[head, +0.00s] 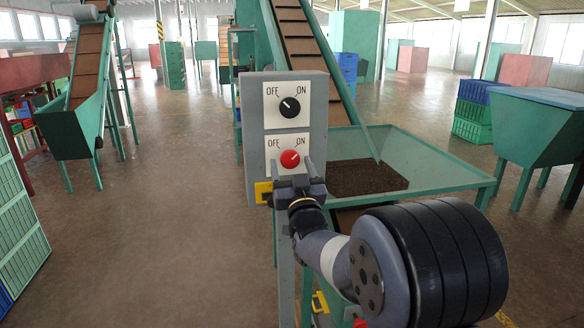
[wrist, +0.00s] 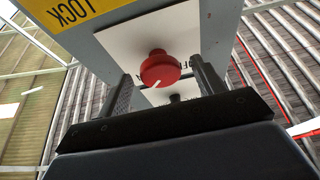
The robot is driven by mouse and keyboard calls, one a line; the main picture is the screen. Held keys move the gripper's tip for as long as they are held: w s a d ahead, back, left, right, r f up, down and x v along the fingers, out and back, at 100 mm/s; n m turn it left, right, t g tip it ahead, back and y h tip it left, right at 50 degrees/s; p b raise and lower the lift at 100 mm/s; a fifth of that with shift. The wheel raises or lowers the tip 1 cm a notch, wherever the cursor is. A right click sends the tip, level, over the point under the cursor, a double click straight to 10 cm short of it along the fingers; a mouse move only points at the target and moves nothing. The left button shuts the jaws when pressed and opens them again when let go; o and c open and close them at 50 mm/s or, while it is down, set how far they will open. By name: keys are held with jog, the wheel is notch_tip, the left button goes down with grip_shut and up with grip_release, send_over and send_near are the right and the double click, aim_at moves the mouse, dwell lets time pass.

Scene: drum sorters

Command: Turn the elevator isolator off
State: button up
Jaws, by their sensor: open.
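A grey control box (head: 256,150) carries two rotary switches, each on a white plate marked OFF at left and ON at right. The upper black knob (head: 290,107) has its white mark pointing up-left, towards OFF. The lower red knob (head: 289,159) has its mark pointing up-right, towards ON. No name for either switch is readable. My gripper (head: 290,171) is open at the red knob, with one finger on each side. In the wrist view the red knob (wrist: 160,69) shows between the two fingers, with a gap visible at the left finger; contact at the right is unclear.
A yellow label (head: 263,192) is on the box's lower left; in the wrist view it reads LOCK (wrist: 70,10). A green hopper (head: 440,165) with dark material and an inclined conveyor (head: 305,45) stand behind the box. The floor at left (head: 165,220) is clear.

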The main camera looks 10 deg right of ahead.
jog(key=shift+c, duration=0.6)
jog(key=c, duration=0.9)
